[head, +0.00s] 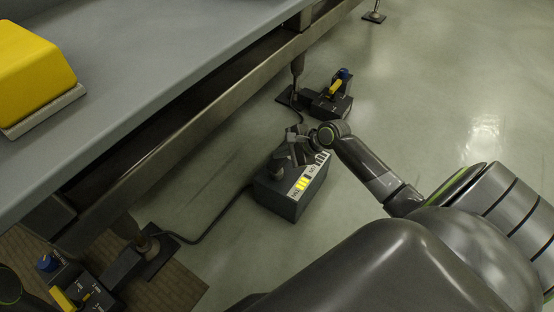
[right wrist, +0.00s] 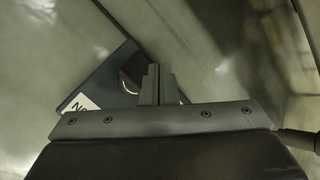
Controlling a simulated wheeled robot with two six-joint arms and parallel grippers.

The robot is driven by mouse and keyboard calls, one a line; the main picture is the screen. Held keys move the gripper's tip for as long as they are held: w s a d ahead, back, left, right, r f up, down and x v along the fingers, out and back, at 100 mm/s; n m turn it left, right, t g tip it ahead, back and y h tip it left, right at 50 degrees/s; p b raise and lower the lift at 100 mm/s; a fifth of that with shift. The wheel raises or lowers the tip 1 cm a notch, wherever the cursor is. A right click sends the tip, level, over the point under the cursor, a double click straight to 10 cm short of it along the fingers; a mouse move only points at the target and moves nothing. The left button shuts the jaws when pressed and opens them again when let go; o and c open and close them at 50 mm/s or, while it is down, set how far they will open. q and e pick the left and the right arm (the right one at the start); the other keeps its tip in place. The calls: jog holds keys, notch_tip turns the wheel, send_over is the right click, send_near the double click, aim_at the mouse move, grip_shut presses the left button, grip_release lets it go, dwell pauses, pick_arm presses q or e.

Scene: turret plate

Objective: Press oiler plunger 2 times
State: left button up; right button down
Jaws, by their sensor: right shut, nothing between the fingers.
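The oiler looks to be the dark grey box (head: 285,200) on the floor, with a white and yellow label strip along its top edge. A short round knob (head: 277,169), probably the plunger, stands on its top. My right gripper (head: 290,153) is over the box beside this knob, shut and empty. In the right wrist view the shut fingers (right wrist: 157,85) are in front of the box (right wrist: 105,75), and a shiny round metal part (right wrist: 131,72) is partly hidden behind them. I cannot tell whether the fingers touch it. My left gripper is not in view.
A grey bench (head: 190,55) with a yellow block (head: 32,68) runs along the left. A cable (head: 205,232) runs from the box to the bench foot. Switch units with yellow levers sit on the floor behind (head: 333,98) and at lower left (head: 75,288). Floor to the right is open.

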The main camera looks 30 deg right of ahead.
aim_at(277, 161)
jog(key=shift+f+p, duration=0.35)
jog(key=shift+p, duration=0.15)
jog(key=shift+f+b, duration=0.4)
jog(key=shift+f, duration=0.8)
dwell(1.0)
jog(key=shift+r, duration=0.1)
jog(key=shift+r+p, duration=1.45)
jog(key=shift+p, duration=0.5)
notch_tip(277, 161, up, 5)
jog(key=p, duration=0.7)
jog(key=shift+r, duration=0.1)
